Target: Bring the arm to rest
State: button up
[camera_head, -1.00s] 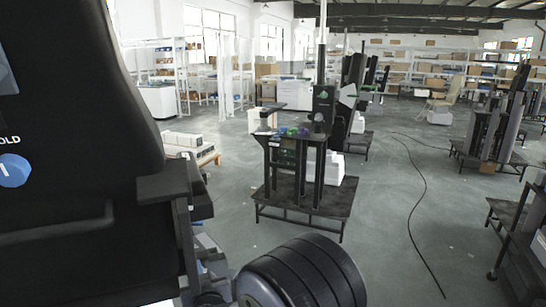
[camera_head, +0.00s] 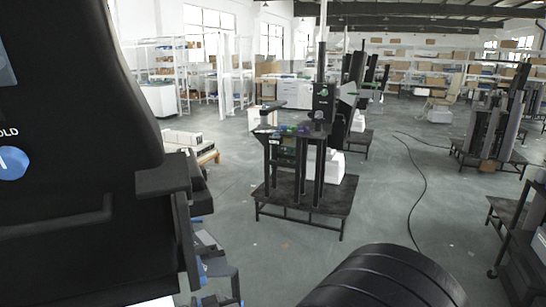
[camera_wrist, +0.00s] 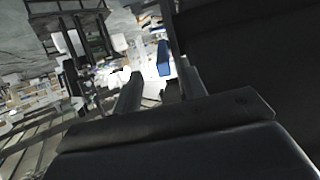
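My arm shows in the camera_head view as a thick black ribbed link (camera_head: 385,280) at the bottom edge, right of the middle. My gripper (camera_wrist: 158,84) shows in the camera_wrist view with its two grey fingers apart and nothing seen held between them. The wrist picture is tilted, with the room lying askew. I cannot pick out the gripper's fingers clearly in the camera_head view.
A black stand with upright columns (camera_head: 303,190) is on the floor ahead. Pale boxes on a low pallet (camera_head: 190,143) lie left of it. More lift columns (camera_head: 490,125) and a dark bench (camera_head: 528,235) are at right. A black cable (camera_head: 418,190) crosses open floor.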

aim_at(203, 283)
jog(key=s+d, duration=0.3)
jog(key=s, duration=0.4)
jog(key=w+a, duration=0.1)
jog(key=w, duration=0.3)
jog(key=w+a, duration=0.2)
jog(key=w, duration=0.2)
jog(key=w+a+p, duration=0.1)
jog(key=w+a, duration=0.1)
jog(key=w, duration=0.2)
jog(key=x, duration=0.5)
jog(key=shift+w+f, duration=0.15)
jog(key=shift+f, duration=0.05)
jog(key=shift+s+f+b, duration=0.25)
jog(key=shift+f+b, duration=0.4)
jog(key=shift+f, duration=0.55)
jog(key=shift+s+d+f+t+y+b, duration=0.25)
jog(key=shift+s+f+t+b, duration=0.35)
jog(key=shift+b, duration=0.85)
jog(key=shift+s+d+f+t+y+b, duration=0.25)
jog(key=shift+s+f+t+b, duration=0.35)
jog(key=shift+b, duration=0.9)
jog(key=shift+s+d+f+t+y+b, duration=0.25)
jog(key=shift+s+f+t+b, duration=0.35)
jog(key=shift+b, duration=0.85)
jog(key=shift+w, duration=0.15)
